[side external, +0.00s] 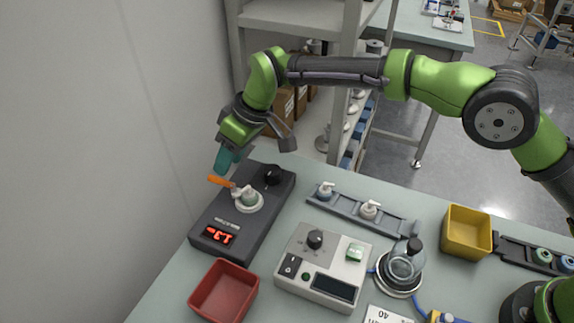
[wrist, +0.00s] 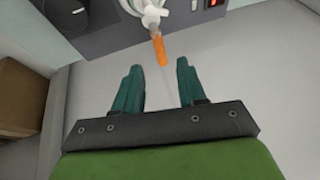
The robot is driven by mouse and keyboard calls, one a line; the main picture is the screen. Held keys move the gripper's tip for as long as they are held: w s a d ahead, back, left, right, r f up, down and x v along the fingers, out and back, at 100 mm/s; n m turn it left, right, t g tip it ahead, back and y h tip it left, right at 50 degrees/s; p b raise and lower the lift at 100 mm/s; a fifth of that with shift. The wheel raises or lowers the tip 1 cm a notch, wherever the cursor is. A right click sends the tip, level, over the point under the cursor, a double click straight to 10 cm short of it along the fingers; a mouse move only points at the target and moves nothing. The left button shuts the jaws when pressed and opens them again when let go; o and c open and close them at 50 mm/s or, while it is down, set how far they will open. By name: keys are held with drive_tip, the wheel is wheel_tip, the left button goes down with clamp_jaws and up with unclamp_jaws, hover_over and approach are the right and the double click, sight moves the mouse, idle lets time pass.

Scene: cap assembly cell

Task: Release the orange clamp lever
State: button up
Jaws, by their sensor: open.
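The orange clamp lever (side external: 221,181) sticks out to the left from a white cap fitting (side external: 248,200) on a dark grey box. In the wrist view the lever (wrist: 160,49) points toward me from the white fitting (wrist: 152,17). My gripper (side external: 226,166) is above and close to the lever's free end. Its teal fingers are apart and empty. In the wrist view the lever's end shows midway between the fingertips (wrist: 158,65). I cannot tell how far the fingertips are above the lever. Nothing is held.
The dark grey box (side external: 210,222) has a black knob (side external: 272,175) and a red display. A red bin (side external: 223,291), a light control box (side external: 322,266), a rail of white pump caps (side external: 365,216) and a yellow bin (side external: 467,232) stand nearby. A wall (side external: 100,150) rises on the left.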

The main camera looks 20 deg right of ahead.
sight(220, 179)
drive_tip(key=x, duration=0.4)
drive_tip(key=shift+a+f, duration=0.15)
drive_tip(key=shift+f, duration=0.25)
clamp_jaws()
